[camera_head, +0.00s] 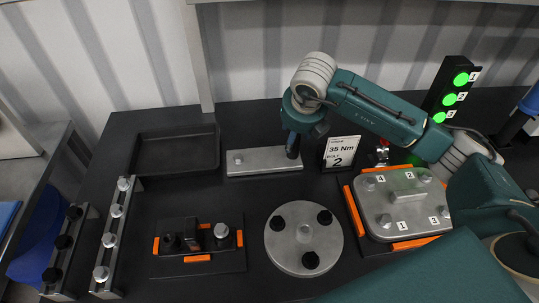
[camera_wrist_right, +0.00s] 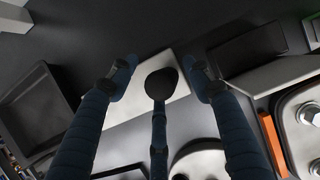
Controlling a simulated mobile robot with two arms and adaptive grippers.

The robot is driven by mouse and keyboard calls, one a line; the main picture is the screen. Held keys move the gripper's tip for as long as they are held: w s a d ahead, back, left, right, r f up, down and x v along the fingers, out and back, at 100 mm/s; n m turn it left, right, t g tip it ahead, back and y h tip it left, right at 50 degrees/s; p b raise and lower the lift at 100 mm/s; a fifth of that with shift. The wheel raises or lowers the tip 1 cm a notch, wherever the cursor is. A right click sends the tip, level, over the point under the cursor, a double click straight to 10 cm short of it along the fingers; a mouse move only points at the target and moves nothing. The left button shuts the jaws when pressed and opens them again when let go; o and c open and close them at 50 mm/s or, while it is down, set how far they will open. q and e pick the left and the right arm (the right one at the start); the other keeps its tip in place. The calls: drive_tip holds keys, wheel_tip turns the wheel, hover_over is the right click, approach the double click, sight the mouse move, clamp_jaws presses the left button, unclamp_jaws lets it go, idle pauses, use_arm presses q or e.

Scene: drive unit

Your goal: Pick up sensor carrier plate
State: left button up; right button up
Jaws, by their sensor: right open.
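A flat grey metal plate (camera_head: 258,162) with a small bolt near its left end lies on the dark bench; I take it to be the sensor carrier plate. My right gripper (camera_head: 293,152) points down over the plate's right end. In the right wrist view, the open fingers of the gripper (camera_wrist_right: 163,85) spread in front of the plate (camera_wrist_right: 130,102), with nothing held between them. Whether the fingertips touch the plate cannot be told. The gripper and arm hide part of the plate's right end. My left gripper is not in view.
A "35 Nm" sign (camera_head: 341,152) stands just right of the gripper. A bolted cover (camera_head: 400,212) with orange edges sits at right, a round disc (camera_head: 303,238) in front, a black fixture (camera_head: 198,262) front left. An empty black tray (camera_head: 176,152) lies left.

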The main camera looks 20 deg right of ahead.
drive_tip(key=shift+c, duration=0.5)
clamp_jaws()
drive_tip(key=shift+w+r, duration=0.1)
drive_tip(key=shift+r, duration=0.15)
